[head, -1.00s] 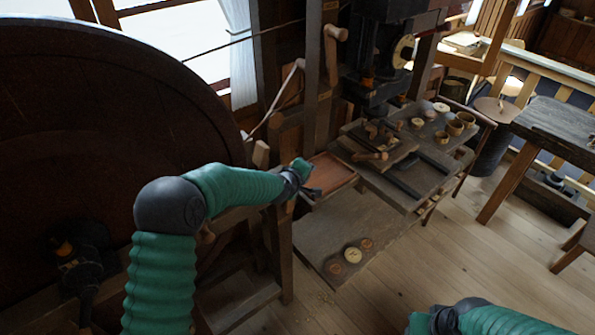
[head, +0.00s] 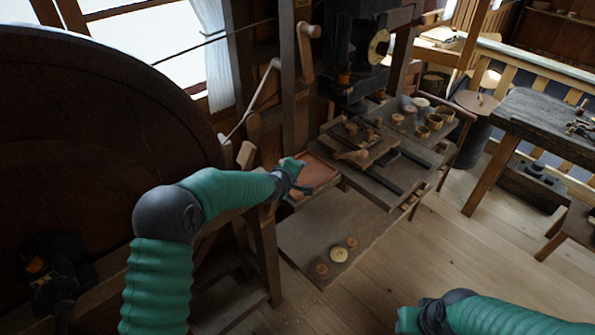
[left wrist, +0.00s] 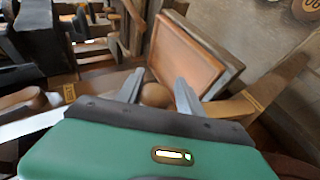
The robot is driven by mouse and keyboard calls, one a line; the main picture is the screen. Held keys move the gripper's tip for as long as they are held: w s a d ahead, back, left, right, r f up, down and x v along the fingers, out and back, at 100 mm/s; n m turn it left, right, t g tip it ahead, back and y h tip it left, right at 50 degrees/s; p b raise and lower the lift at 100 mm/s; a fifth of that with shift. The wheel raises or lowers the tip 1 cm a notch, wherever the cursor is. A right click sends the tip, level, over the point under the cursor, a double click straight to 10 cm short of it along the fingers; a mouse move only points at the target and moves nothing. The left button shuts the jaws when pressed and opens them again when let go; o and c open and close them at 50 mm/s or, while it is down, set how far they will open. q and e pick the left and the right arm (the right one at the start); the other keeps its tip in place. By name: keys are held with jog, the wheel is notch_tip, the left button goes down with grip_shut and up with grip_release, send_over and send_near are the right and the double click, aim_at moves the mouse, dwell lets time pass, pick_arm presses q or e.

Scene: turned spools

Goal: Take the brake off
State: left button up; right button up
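My left gripper (head: 303,188) is beside the near left edge of the reddish tray (head: 316,172). In the left wrist view its two fingers (left wrist: 160,94) are apart, with a round brown wooden knob (left wrist: 155,95) between or just beyond them; I cannot tell whether they touch it. A slanted lever with a pale end (head: 272,68) stands by the big dark wheel (head: 90,110). Another wooden handle (head: 311,31) sits on the post behind. I cannot tell which part is the brake. My right gripper (head: 407,320) shows only partly at the bottom edge.
A workbench (head: 385,190) holds wooden tools and several turned cups. A low board (head: 310,235) below carries three round wooden pieces. A dark table (head: 550,120) stands at the right. The plank floor (head: 450,230) between is clear.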

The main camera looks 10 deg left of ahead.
pick_arm(q)
jog(key=o, duration=0.3)
jog(key=shift+f, duration=0.55)
jog(key=shift+w+r, duration=0.1)
jog(key=shift+r, duration=0.25)
jog(key=b+v, duration=0.2)
jog(key=v, duration=1.4)
jog(key=shift+s+b, duration=0.2)
jog(key=shift+b, duration=0.2)
jog(key=shift+r, duration=0.1)
